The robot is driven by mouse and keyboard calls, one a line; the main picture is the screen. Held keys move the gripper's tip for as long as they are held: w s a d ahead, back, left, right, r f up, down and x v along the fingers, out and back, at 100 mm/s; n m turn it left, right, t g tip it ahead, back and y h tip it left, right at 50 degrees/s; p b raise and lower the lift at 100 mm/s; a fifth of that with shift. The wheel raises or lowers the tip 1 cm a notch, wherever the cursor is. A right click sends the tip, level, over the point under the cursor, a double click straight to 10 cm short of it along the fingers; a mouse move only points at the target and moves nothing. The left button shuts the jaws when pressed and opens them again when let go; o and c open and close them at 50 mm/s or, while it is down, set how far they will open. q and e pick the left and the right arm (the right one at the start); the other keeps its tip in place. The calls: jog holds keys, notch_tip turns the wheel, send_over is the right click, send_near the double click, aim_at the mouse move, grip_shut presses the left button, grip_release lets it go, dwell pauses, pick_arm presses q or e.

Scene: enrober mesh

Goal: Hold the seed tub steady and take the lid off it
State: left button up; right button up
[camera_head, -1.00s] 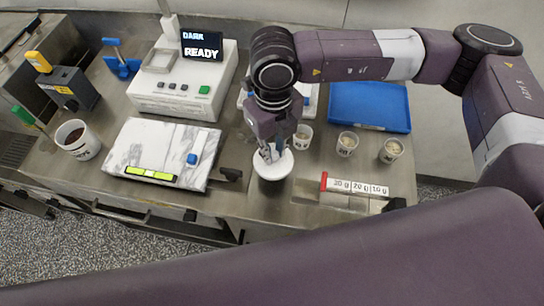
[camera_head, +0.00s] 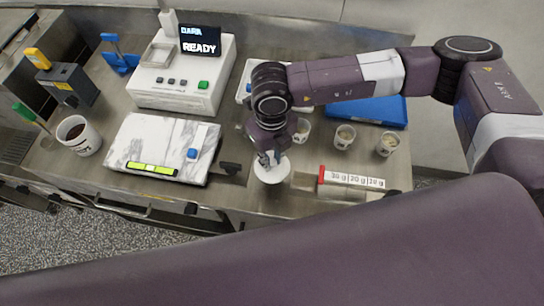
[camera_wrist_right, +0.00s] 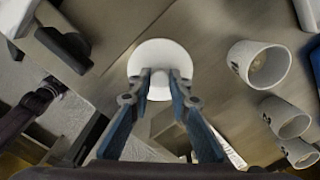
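A white round lid (camera_head: 271,168) is near the counter's front edge, right of the marble slab. My right gripper (camera_head: 268,157) is above it, pointing down. In the right wrist view the lid (camera_wrist_right: 160,58) lies between and beyond the fingertips (camera_wrist_right: 160,75). They are close together with a pale part between them and appear to grip the lid; the contact is partly hidden. My left gripper is out of view.
Three open cups with pale contents, one here (camera_head: 345,137), stand to the right. A red-ended weight strip (camera_head: 350,180) lies near the front edge. The marble slab (camera_head: 130,140), a white machine (camera_head: 175,90) and a dark-filled cup (camera_head: 78,136) are left. A blue tray (camera_head: 375,112) is behind.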

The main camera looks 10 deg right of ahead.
jog(key=o, duration=0.4)
jog(key=shift+o, duration=0.2)
